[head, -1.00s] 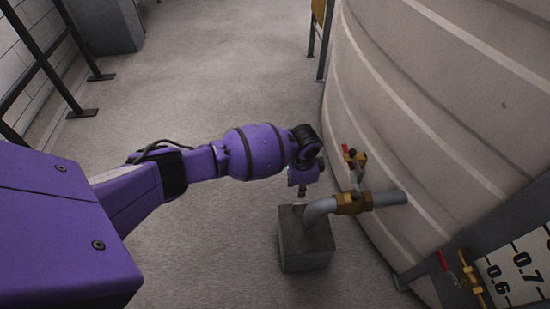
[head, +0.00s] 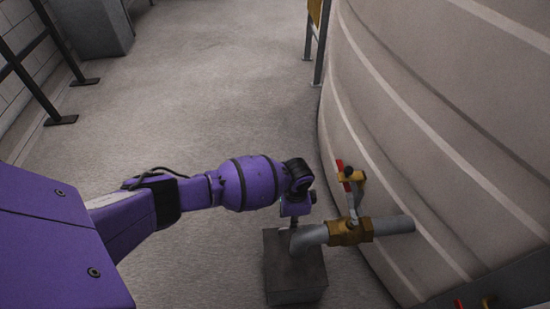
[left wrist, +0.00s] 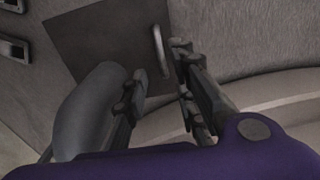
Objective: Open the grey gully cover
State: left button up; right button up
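The grey gully cover (left wrist: 100,38) is a dark square lid with a pale loop handle (left wrist: 160,50) near its right edge. In the head view it is the top of the grey box (head: 296,280), beside a bent pipe. My left gripper (left wrist: 160,62) is open, with its fingers apart on either side of the handle's line. Whether a finger touches the handle cannot be told. In the head view the left gripper (head: 294,234) points down at the box top, its fingers mostly hidden by my wrist. My right gripper is not in view.
The grey pipe (head: 390,226) with a brass fitting (head: 350,233) and a red-handled valve (head: 348,176) runs from the large tank (head: 440,140) into the box. The pipe (left wrist: 88,105) lies close to the left finger. Floor to the left is clear.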

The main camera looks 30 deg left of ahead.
pick_arm(q)
jog(key=f+b, duration=0.2)
jog(key=f, duration=0.4)
jog(key=shift+w, duration=0.2)
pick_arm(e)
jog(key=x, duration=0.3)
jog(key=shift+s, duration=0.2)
pick_arm(q)
jog(key=shift+c, duration=0.3)
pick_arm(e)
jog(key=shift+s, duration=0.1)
pick_arm(q)
grip_shut()
